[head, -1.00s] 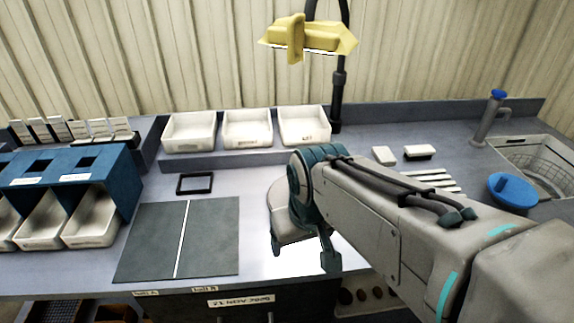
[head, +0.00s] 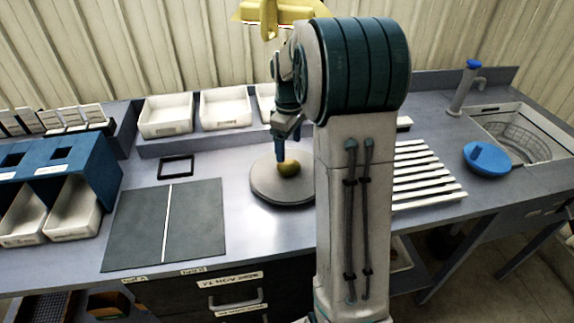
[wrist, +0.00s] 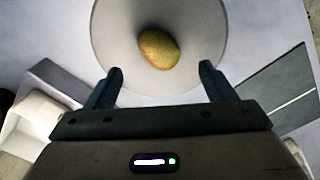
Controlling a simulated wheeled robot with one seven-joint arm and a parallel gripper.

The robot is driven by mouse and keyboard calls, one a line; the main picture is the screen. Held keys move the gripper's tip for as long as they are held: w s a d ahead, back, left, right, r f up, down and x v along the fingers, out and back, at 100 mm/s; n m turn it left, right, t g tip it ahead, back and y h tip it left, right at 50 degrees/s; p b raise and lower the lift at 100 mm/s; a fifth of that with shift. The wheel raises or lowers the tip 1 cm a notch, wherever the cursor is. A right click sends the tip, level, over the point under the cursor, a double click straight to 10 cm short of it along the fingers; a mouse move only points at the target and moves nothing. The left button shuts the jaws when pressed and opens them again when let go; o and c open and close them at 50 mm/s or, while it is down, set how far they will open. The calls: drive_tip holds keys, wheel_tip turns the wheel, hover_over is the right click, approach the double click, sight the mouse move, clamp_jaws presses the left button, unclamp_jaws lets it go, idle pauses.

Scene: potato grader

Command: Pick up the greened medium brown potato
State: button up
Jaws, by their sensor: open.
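One brown potato with a yellow-green tint (head: 289,168) lies on a round grey disc (head: 270,191) on the bench. In the wrist view the potato (wrist: 159,49) lies on the disc (wrist: 112,40), just beyond the fingertips and roughly midway between them. My gripper (wrist: 163,72) is open and empty, its two dark fingers apart. In the head view my gripper (head: 281,156) is over the disc, close beside the potato. My arm hides part of the disc's right side.
A dark two-part mat (head: 165,222) and a small black frame (head: 176,167) lie left of the disc. White trays (head: 224,107) stand behind. A slatted white rack (head: 425,175), a blue lidded item (head: 487,159) and a sink basin (head: 515,145) are to the right. A yellow lamp hangs above.

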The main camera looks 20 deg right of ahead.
sight(288, 162)
wheel_tip(288, 162, down, 7)
drive_tip(key=shift+f+p, duration=0.15)
drive_tip(key=shift+p, duration=0.6)
drive_tip(key=shift+w, duration=0.1)
drive_tip(key=c, duration=1.2)
drive_tip(key=shift+r, duration=0.55)
wheel_tip(288, 162, up, 3)
drive_tip(key=shift+f+b, duration=0.1)
drive_tip(key=shift+b, duration=0.45)
drive_tip(key=s+d+r+b, duration=0.1)
drive_tip(key=s+d+r, duration=0.1)
drive_tip(key=s, duration=0.3)
drive_tip(key=s+d+r+b, duration=0.1)
drive_tip(key=s+d+r, duration=0.1)
drive_tip(key=s+r, duration=0.3)
drive_tip(key=shift+s+d, duration=0.3)
drive_tip(key=shift+s, duration=0.1)
